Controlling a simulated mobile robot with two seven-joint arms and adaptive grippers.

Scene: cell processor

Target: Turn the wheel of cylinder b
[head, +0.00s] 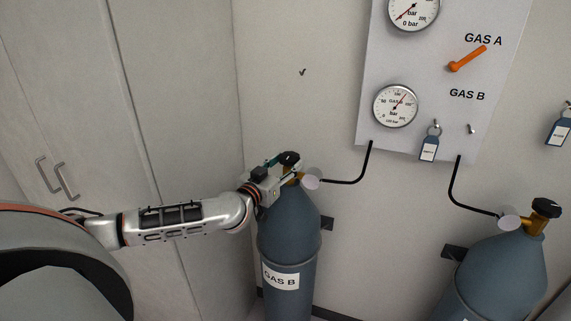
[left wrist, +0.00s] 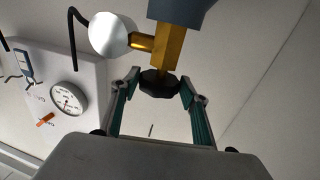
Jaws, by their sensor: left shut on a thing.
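The blue-grey cylinder labelled GAS B (head: 288,235) stands upright against the wall in the middle of the head view. Its black wheel (head: 290,157) sits on top of a brass valve (left wrist: 168,45). My left gripper (head: 283,166) reaches in from the left at the cylinder's top. In the left wrist view the black wheel (left wrist: 158,84) lies between the two green-padded fingers, one on each side, and the gripper is shut on it. The gripper partly hides the valve in the head view. My right gripper is not in view.
A wall panel (head: 375,70) carries gauges (head: 395,106), an orange lever (head: 466,58) and a blue tag (head: 429,148). A black pipe (head: 362,172) runs from it to the valve. A second cylinder (head: 505,275) stands at the right. Grey cabinet doors (head: 110,110) are at the left.

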